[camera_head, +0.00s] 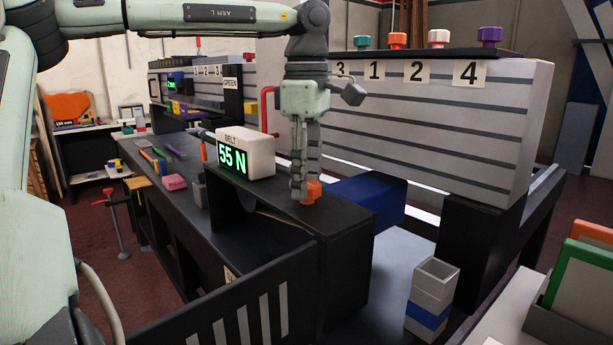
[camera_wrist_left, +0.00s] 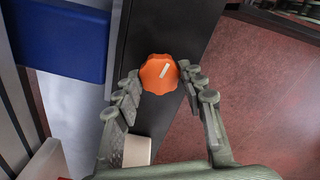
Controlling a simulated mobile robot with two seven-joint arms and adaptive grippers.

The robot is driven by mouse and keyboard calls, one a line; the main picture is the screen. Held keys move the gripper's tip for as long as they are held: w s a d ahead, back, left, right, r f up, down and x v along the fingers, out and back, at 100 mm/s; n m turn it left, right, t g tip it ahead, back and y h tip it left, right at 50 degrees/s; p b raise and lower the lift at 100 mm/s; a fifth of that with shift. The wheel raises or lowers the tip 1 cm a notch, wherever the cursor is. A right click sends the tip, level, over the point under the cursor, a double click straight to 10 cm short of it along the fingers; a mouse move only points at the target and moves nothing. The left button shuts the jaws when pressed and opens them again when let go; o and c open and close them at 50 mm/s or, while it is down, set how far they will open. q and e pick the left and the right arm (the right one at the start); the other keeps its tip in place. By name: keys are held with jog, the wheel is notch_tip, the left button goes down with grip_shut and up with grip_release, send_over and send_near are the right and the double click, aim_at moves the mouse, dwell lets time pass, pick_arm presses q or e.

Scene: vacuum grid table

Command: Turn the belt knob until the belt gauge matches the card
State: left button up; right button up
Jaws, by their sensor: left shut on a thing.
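The belt gauge (camera_head: 248,152) is a pale box labelled BELT, and its green digits read 55 N. The orange belt knob (camera_head: 311,191) sits on the dark bench top to the right of the gauge. In the left wrist view the knob (camera_wrist_left: 159,73) is scalloped, with a pale pointer mark tilted up to the right. My left gripper (camera_head: 302,190) points down at the knob and is shut on it, one finger on each side. A pale card (camera_head: 230,272) low on the bench front is mostly hidden behind a striped dark panel, and I cannot read it.
A blue block (camera_head: 367,197) juts out behind the knob. A grey slatted panel (camera_head: 430,125) with number cards and coloured knobs stands behind. A red bent handle (camera_head: 267,108) rises near the gauge. Small coloured items (camera_head: 174,182) lie on the bench to the left.

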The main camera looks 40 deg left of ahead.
pick_arm(q)
jog(key=o, duration=1.2)
jog(key=shift+c, duration=0.2)
notch_tip(320, 180, up, 12)
